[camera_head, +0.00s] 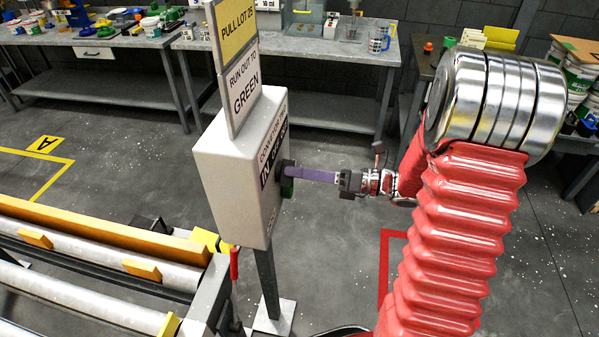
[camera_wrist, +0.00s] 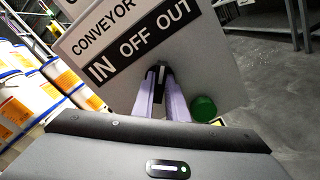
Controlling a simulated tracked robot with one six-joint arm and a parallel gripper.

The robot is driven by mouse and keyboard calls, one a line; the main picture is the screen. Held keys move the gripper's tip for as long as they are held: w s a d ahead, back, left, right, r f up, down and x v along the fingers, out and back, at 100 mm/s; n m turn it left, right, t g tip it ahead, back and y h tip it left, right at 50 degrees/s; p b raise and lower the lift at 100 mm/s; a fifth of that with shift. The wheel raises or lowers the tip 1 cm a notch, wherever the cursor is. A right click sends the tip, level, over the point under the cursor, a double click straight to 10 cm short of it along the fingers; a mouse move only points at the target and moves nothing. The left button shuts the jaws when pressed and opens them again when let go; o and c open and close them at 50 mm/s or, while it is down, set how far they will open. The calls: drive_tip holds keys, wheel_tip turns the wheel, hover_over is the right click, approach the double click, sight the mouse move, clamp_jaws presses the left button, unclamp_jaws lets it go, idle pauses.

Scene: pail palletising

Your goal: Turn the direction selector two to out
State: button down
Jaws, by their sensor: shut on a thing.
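The conveyor control box (camera_head: 243,165) is a pale box on a post, with a black label reading IN, OFF, OUT. The label also shows in the wrist view (camera_wrist: 143,43). The selector (camera_wrist: 158,76) is a dark knob below the label, mostly hidden between my fingers. My gripper (camera_head: 290,172) reaches the box face from the right. In the wrist view its two purple fingers (camera_wrist: 161,88) are shut on the selector, one on each side. The selector's exact pointing direction is hard to tell; the fingers lie below OFF.
A green button (camera_wrist: 204,108) sits right of the fingers on the box face. Signs (camera_head: 243,92) above the box read PULL LOT 25 and RUN OUT TO GREEN. A roller conveyor (camera_head: 110,250) lies at lower left. Workbenches (camera_head: 300,60) stand behind. Stacked pails (camera_wrist: 20,85) show at left.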

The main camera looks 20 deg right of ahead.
drive_tip(key=shift+w, duration=0.1)
idle(0.4)
drive_tip(key=c, duration=1.8)
unclamp_jaws()
drive_tip(key=shift+o, duration=0.2)
drive_tip(key=shift+d, duration=0.15)
drive_tip(key=v, duration=1.3)
drive_tip(key=shift+s+d, duration=0.2)
drive_tip(key=shift+s, duration=0.05)
drive_tip(key=shift+f, duration=0.1)
